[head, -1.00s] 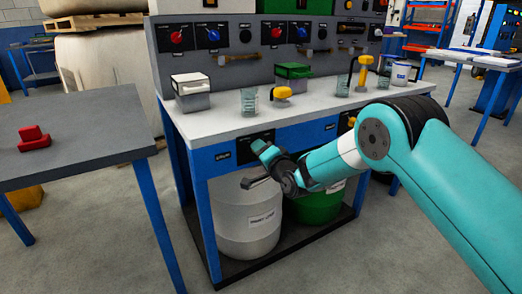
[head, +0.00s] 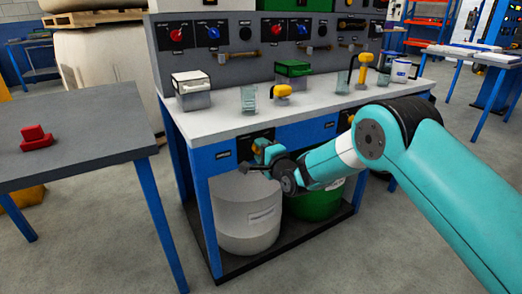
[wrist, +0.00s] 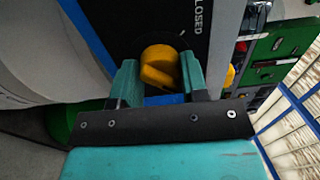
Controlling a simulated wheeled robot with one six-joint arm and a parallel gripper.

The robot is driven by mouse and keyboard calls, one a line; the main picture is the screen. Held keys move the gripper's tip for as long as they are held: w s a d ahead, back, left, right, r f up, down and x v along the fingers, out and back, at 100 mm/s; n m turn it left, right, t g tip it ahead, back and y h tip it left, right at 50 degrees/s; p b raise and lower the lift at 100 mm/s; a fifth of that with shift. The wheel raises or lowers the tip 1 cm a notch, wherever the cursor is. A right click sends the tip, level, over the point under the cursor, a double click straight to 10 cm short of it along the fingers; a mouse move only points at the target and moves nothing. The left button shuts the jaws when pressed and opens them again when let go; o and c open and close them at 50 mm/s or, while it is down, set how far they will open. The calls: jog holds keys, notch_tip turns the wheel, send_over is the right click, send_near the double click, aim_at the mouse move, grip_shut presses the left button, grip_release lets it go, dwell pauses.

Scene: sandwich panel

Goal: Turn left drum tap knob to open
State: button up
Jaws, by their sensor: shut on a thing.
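The yellow tap knob (wrist: 159,65) sits on a dark panel in the wrist view, beside white lettering that reads "CLOSED". It also shows as a small yellow spot by the gripper in the head view (head: 257,148). My gripper (wrist: 158,78) has a teal finger on each side of the knob and is shut on it. In the head view my gripper (head: 261,158) is at the bench's front panel, above the light grey left drum (head: 243,222). The fingers and wrist hide part of the knob and panel.
A green drum (head: 316,205) stands right of the grey drum under the workbench (head: 225,122). Beakers, boxes and yellow-handled items stand on the bench. A grey table (head: 75,120) with a red object (head: 37,137) is at the left, with open floor between.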

jog(key=o, duration=0.9)
jog(key=shift+s+d, duration=0.1)
jog(key=b+v, duration=0.6)
jog(key=v, duration=1.1)
jog(key=shift+s+d, duration=0.1)
